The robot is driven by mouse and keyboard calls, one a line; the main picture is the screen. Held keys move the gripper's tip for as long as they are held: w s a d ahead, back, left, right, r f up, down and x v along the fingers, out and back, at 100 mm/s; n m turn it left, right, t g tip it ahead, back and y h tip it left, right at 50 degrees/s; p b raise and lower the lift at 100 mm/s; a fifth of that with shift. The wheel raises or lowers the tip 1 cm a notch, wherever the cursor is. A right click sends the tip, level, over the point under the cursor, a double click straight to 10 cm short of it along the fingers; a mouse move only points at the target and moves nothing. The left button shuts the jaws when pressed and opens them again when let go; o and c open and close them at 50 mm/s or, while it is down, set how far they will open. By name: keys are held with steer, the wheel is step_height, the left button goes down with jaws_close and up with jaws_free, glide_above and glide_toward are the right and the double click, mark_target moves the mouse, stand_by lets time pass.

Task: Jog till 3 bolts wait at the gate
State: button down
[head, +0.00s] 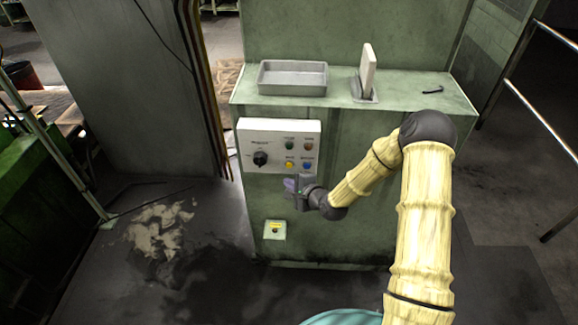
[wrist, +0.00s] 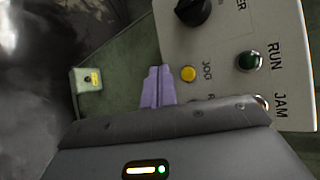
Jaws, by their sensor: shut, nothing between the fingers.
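The white control panel (head: 250,130) is on the front of the green machine. Its yellow button (head: 289,162) sits low on the panel; the wrist view shows this yellow button (wrist: 188,73) beside the word JOG. My gripper (head: 289,185) is just below the panel, its lilac fingers shut and empty. In the wrist view, the closed fingertips (wrist: 159,70) are near the JOG button but apart from it in the picture; I cannot judge the depth. No row of bolts shows clearly, and I cannot make out a gate.
The panel also has a black knob (head: 260,158), a green RUN button (wrist: 249,61) and a blue button (head: 308,164). A grey tray (head: 293,89), an upright pale plate (head: 368,70) and a small dark piece (head: 433,90) are on the ledge. A yellow-labelled box (head: 275,230) is lower down.

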mark_target(289, 165)
steer(key=shift+w+d, duration=0.1)
steer(key=shift+w, duration=1.9)
stand_by(0.4)
steer(key=shift+w+b, duration=0.35)
steer(key=shift+w, duration=0.15)
stand_by(0.4)
